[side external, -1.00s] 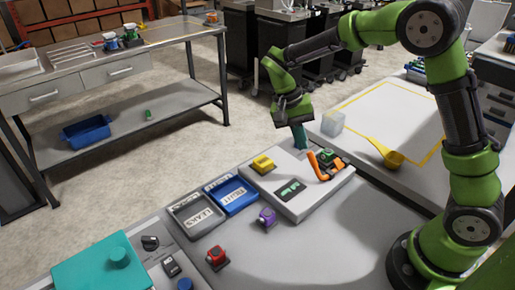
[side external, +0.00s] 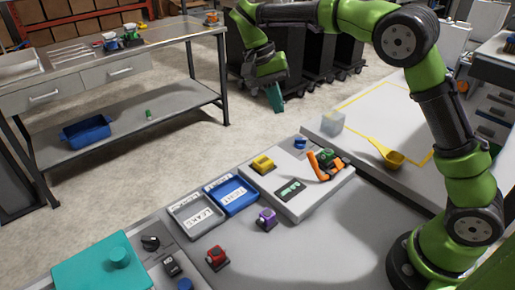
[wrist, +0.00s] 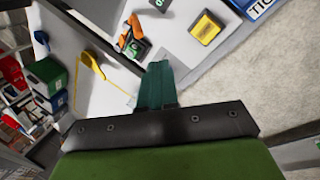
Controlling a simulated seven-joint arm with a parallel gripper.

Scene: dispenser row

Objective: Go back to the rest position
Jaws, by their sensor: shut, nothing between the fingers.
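My gripper (side external: 276,100) is up in the air beyond the far edge of the bench, over the open floor. Its teal fingers are together with nothing between them, and they also show in the wrist view (wrist: 157,86). The white dispenser board (side external: 304,205) lies below it on the bench. On the board are a yellow block (side external: 262,165), a blue part (side external: 300,143), a green display (side external: 289,190), and an orange and green piece (side external: 326,163). The gripper touches none of them.
A grey tray (side external: 181,229) and a blue tray (side external: 249,208) sit left of the board. Red (side external: 216,258) and purple (side external: 266,219) parts stand nearby. A yellow scoop (side external: 391,157) and a clear cube (side external: 332,122) lie on the right-hand table. Dark bins stand behind my gripper.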

